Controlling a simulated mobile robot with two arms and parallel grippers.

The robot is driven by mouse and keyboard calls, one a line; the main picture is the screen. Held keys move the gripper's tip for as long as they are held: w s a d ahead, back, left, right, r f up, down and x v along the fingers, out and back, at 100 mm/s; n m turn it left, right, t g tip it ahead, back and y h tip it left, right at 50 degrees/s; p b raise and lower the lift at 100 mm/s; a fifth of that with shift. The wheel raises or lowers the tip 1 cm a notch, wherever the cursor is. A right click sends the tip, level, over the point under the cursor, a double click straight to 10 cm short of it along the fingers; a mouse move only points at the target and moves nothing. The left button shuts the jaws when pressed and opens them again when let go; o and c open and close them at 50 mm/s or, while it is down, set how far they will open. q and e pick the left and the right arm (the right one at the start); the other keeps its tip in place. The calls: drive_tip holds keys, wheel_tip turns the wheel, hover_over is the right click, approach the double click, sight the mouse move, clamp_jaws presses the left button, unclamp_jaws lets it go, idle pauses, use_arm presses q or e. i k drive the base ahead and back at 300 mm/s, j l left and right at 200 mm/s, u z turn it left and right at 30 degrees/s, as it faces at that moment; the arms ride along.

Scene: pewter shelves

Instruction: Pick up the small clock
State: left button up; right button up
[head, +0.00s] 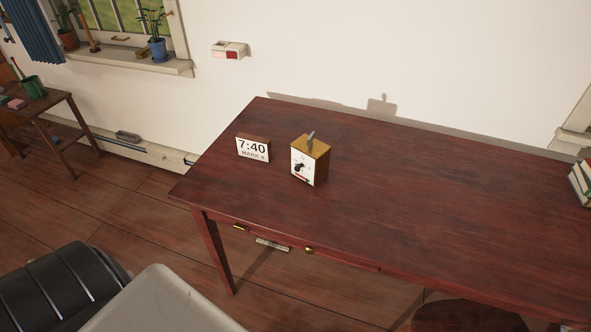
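Two clock-like things stand near the left end of the dark red wooden table (420,215). One is a low block with a white face (252,150) reading 7:40, with smaller lettering below. Just right of it, apart from it, stands a small upright box (305,167) with a gold top, dark side and white face. Its face has dark and red marks like a dial, and a grey piece sticks up from its top. I cannot tell for certain which one is the small clock. Neither gripper is in view.
The table's middle and right are clear up to several books (580,183) at the right edge. A dark round seat (468,316) is at the table's front. A small side table (50,103) stands at far left, below a window sill with potted plants (157,50).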

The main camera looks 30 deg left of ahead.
sight(315, 159)
drive_tip(key=i+j+z, duration=0.1)
drive_tip(key=j, duration=0.85)
drive_tip(key=i+j+z, duration=0.1)
drive_tip(key=j, duration=0.85)
